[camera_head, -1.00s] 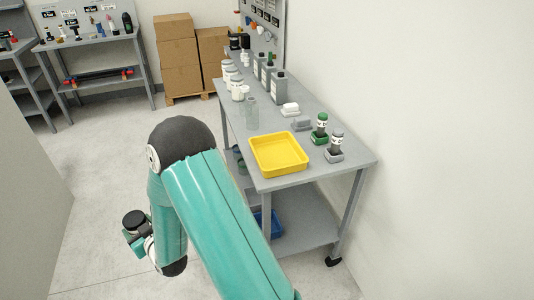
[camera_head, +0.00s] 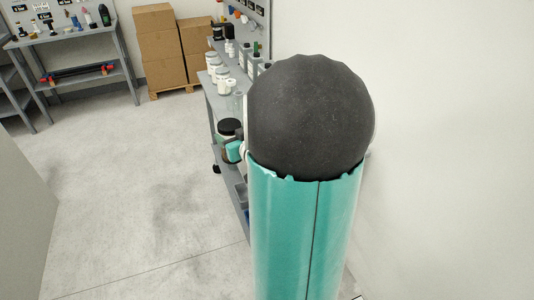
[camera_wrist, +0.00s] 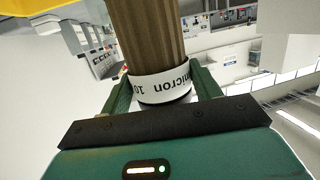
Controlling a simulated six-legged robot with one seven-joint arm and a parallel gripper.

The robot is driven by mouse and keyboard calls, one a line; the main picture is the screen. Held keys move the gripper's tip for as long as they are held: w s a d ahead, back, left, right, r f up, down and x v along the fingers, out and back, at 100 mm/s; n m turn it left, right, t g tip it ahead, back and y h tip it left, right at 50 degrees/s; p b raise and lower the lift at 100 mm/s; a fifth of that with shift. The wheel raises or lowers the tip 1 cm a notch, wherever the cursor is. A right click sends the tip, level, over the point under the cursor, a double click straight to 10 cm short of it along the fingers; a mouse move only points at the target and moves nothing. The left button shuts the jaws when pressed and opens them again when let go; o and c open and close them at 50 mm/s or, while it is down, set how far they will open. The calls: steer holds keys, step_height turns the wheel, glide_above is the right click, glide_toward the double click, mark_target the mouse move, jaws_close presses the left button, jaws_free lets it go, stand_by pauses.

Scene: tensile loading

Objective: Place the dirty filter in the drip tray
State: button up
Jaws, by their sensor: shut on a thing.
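In the wrist view, my gripper (camera_wrist: 160,88) is shut on the dirty filter (camera_wrist: 148,38), a brown pleated cylinder with a white band lettered "micron 10". The green fingers are on either side of the band. The filter's far end is cut off by the top of the picture. A yellow surface (camera_wrist: 40,6) at the top left corner of the wrist view looks like part of the yellow drip tray. In the head view the tray is hidden behind my arm. My gripper (camera_head: 234,150) shows only partly there, left of my large dark arm joint.
The grey bench (camera_head: 222,106) is mostly covered by my arm; white jars (camera_head: 214,66) and bottles stand at its far end. Cardboard boxes (camera_head: 157,45) are stacked at the back, and another workbench (camera_head: 70,35) stands at the left. The floor (camera_head: 140,170) on the left is clear.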

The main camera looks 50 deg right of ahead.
steer(key=s+d+r+m+g+h, duration=0.1)
steer(key=s+d+r, duration=0.15)
steer(key=s, duration=0.25)
steer(key=s+d+r+m+h, duration=0.1)
steer(key=s+d+r, duration=0.1)
steer(key=s+d, duration=0.3)
steer(key=w+d+f, duration=0.8)
steer(key=w+f, duration=0.1)
steer(key=f, duration=0.4)
steer(key=shift+d+h, duration=0.4)
steer(key=shift+f, duration=0.1)
steer(key=o, duration=1.2)
steer(key=shift+s+f, duration=0.1)
